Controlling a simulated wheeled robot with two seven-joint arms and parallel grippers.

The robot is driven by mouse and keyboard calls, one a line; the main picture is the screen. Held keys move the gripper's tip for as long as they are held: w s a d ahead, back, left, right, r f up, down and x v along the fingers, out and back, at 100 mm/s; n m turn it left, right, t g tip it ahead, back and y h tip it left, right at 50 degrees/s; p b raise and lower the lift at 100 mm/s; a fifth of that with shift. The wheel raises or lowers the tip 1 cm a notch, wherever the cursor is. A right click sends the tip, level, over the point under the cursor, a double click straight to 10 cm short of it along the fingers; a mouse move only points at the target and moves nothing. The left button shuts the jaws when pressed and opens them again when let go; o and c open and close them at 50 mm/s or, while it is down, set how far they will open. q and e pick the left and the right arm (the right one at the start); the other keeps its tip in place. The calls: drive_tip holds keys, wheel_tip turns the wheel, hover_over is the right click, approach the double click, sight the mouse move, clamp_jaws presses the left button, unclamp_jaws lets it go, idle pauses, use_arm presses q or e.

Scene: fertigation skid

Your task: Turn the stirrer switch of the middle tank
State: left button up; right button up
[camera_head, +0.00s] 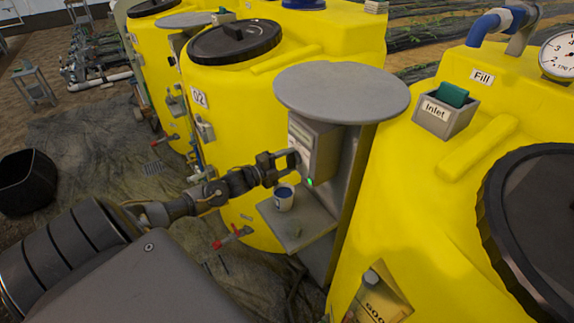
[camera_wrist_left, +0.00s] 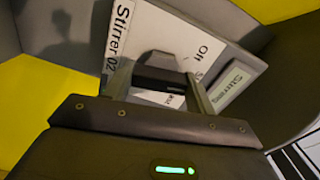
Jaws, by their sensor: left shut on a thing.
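The middle yellow tank (camera_head: 225,105) carries a label reading 02. A grey switch box (camera_head: 322,152) stands on a post beside it under a round grey cover. In the left wrist view the box's white face (camera_wrist_left: 205,48) reads "Stirrer 02", and a black switch knob (camera_wrist_left: 160,80) sits on it. My left gripper (camera_head: 293,160) is at the front of the box. In the left wrist view its fingers (camera_wrist_left: 158,84) are shut on the knob, one on each side. Part of the face's lettering is hidden by the knob and fingers. My right gripper is not in view.
The round grey cover (camera_head: 342,93) overhangs the box closely. A red-handled valve (camera_head: 232,236) is lower left. Another yellow tank (camera_head: 430,190) stands close on the right.

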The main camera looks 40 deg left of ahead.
use_arm(q)
drive_tip(key=shift+f+m+b, duration=0.1)
drive_tip(key=shift+m+b, duration=0.35)
drive_tip(key=shift+m, duration=0.45)
drive_tip(key=o, duration=1)
drive_tip(key=shift+s, duration=0.1)
drive_tip(key=shift+b+v, duration=1.3)
drive_tip(key=shift+v, duration=4.05)
